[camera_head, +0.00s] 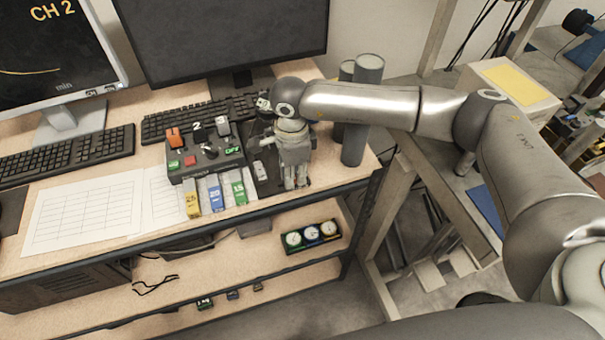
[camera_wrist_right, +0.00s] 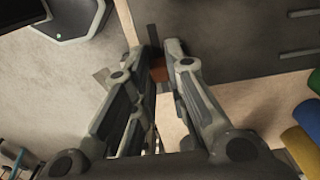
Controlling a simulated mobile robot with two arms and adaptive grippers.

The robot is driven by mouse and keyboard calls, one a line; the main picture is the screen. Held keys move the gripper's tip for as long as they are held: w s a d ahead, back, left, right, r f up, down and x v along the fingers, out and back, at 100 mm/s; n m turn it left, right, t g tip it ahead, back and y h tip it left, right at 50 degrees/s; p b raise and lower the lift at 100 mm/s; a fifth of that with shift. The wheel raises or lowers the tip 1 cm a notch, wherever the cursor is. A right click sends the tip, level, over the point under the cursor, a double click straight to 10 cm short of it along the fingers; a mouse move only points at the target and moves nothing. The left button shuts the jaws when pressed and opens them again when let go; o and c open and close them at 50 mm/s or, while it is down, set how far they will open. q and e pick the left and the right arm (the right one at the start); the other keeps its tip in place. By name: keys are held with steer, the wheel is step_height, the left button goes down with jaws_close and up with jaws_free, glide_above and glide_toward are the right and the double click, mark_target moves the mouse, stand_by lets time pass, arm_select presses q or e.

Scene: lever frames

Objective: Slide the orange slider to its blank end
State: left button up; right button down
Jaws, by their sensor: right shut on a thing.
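My right gripper (camera_head: 297,184) points down at the right end of the desk, beside a dark plate (camera_head: 265,178) that carries a light grey piece (camera_head: 260,170). In the right wrist view its fingers (camera_wrist_right: 161,52) are close together around a small orange piece (camera_wrist_right: 159,73), which I take to be the orange slider. The gripper is shut on it. In the head view the gripper hides this piece, and the slider's track and end markings cannot be made out. My left gripper is not in view.
Left of the gripper stands a dark control box (camera_head: 206,155) with an orange lever (camera_head: 173,137) and several buttons. Yellow (camera_head: 192,205), blue (camera_head: 215,198) and green (camera_head: 239,193) labelled pieces lie in front of it. Grey cylinders (camera_head: 362,110) stand close to my right arm.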

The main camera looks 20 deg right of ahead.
steer(key=shift+a, duration=0.3)
steer(key=c, duration=1.4)
jaws_free()
steer(key=shift+d, duration=0.15)
steer(key=shift+c, duration=0.2)
step_height(320, 180, up, 12)
